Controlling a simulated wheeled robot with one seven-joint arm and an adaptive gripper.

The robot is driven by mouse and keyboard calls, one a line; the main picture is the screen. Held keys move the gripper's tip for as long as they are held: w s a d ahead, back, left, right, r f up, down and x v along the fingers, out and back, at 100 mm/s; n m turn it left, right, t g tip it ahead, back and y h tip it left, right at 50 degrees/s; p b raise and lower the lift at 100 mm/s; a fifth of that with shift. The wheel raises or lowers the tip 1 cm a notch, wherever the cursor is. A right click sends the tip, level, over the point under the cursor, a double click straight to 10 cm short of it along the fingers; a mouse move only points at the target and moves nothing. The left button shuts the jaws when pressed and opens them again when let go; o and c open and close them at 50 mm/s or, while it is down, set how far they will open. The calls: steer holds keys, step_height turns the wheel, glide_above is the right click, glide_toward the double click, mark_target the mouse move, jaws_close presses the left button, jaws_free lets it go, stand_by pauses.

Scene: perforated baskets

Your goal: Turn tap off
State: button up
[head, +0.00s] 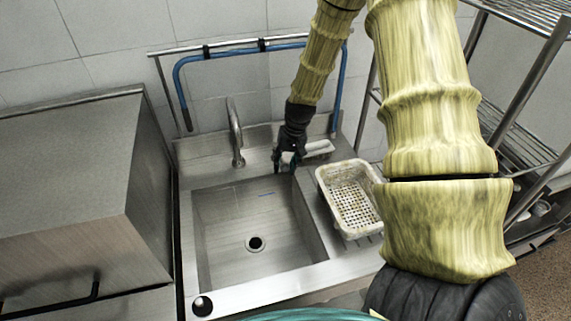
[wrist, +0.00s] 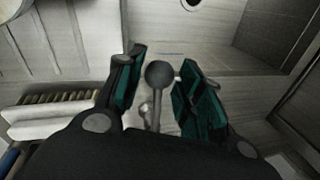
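The tap's curved metal spout (head: 236,135) rises at the back of the steel sink (head: 250,205). My gripper (head: 287,160) is to the right of the spout, low over the sink's back edge. In the wrist view, my gripper (wrist: 160,88) is open, with its teal-padded fingers apart. A round-ended metal lever (wrist: 158,75), seemingly the tap's handle, stands between the fingers, with visible gaps on both sides. Whether it touches a pad at its lower part is hidden. In the head view my gripper hides this lever. I cannot tell whether water runs.
A perforated white basket (head: 350,198) stands on the drainer right of the sink. A white brush-like item (head: 318,148) lies behind it, and a blue hose (head: 225,53) hangs on the rail. A large steel box (head: 70,180) stands left; wire shelving (head: 525,150) is right.

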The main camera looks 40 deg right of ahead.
step_height(320, 180, up, 12)
steer(key=s+d, duration=0.1)
steer(key=d, duration=0.1)
steer(key=shift+s+f, duration=0.15)
steer(key=shift+s, duration=0.05)
stand_by(0.5)
stand_by(0.4)
